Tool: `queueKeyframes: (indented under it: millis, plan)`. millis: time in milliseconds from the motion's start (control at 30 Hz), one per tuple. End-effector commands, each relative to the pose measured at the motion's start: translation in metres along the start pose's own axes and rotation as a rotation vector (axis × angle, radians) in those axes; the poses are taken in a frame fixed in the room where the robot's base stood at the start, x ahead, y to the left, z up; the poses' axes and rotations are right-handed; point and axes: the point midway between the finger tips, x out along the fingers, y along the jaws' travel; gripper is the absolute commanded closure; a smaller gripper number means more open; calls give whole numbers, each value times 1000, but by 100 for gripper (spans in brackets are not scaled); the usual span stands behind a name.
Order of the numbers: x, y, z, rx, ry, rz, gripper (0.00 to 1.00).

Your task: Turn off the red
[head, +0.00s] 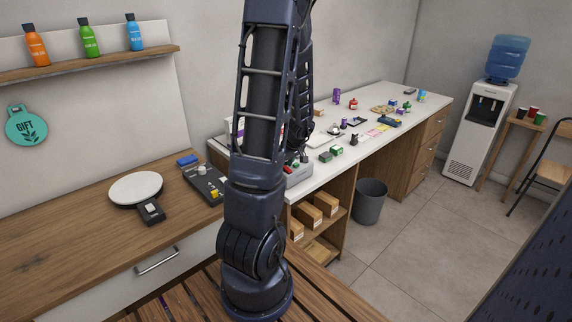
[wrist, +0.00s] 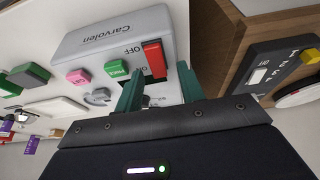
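A pale grey box (wrist: 100,40) marked "Carvolen" fills the upper middle of the wrist view. On its right end is a red switch (wrist: 154,58) on a black base, with "OFF" printed beside it. My gripper (wrist: 160,70) is open, its two teal fingers apart with nothing held. The fingertips are close to the red switch, one on each side of it in the picture; I cannot tell whether they touch. In the head view the box (head: 299,175) is partly hidden behind my arm, and my gripper is hidden there too.
A dark device with buttons (head: 205,182) lies on the wooden counter at left. The white counter (head: 390,140) holds many small items.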

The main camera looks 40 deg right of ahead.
Motion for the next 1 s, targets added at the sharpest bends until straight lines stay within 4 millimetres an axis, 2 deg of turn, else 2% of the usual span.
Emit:
queueKeyframes:
  millis: [267,433,1000]
  plan:
    - [-1,1,0,1,0,1,62]
    - [-10,1,0,0,0,4,62]
    - [-88,1,0,0,1,3,62]
